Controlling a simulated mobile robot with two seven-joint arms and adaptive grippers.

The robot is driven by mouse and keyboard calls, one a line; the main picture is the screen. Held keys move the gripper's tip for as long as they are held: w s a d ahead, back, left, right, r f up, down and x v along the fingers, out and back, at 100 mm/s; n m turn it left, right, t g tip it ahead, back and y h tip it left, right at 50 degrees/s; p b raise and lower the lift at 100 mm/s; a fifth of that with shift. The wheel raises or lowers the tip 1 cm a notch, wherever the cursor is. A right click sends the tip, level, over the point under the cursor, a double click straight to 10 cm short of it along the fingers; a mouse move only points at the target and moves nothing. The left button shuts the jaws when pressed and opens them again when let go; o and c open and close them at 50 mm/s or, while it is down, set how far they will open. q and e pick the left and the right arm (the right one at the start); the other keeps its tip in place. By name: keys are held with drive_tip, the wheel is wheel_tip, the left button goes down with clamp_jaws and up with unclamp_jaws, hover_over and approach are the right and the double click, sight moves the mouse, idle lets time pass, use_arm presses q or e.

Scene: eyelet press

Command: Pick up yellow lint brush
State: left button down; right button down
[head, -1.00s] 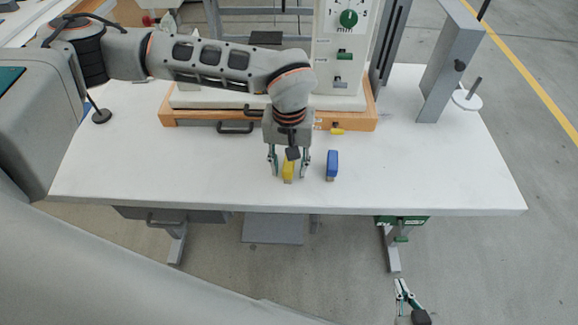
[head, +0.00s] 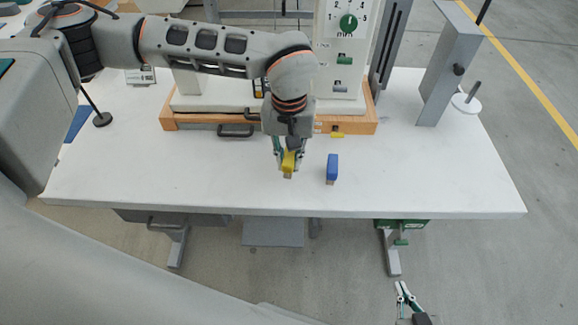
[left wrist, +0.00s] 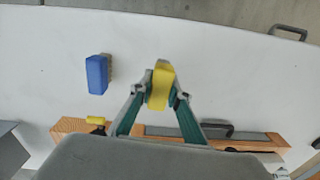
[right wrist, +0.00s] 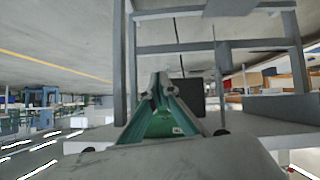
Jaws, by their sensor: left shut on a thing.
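The yellow lint brush (head: 288,164) is between the fingers of my left gripper (head: 288,158), at the front middle of the white table. In the left wrist view the yellow brush (left wrist: 160,86) sits between both fingertips of my left gripper (left wrist: 160,90), which is shut on it. Whether its lower end is clear of the table is hard to tell. My right gripper (head: 402,287) is away from the brush, low in front of the table. In the right wrist view its fingers (right wrist: 159,80) come together with nothing between them.
A blue brush (head: 332,168) stands just right of the yellow one; it also shows in the left wrist view (left wrist: 97,74). Behind is the press on a wooden base (head: 190,121) with a black handle and a small yellow part (head: 337,134). The white table (head: 430,180) is clear at front left and right.

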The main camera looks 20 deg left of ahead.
sight(289, 156)
use_arm(q)
wheel_tip(289, 156, up, 16)
drive_tip(key=shift+r+p, duration=0.15)
drive_tip(key=shift+p, duration=0.3)
drive_tip(key=c, duration=2.8)
unclamp_jaws()
drive_tip(key=shift+s, duration=0.1)
clamp_jaws()
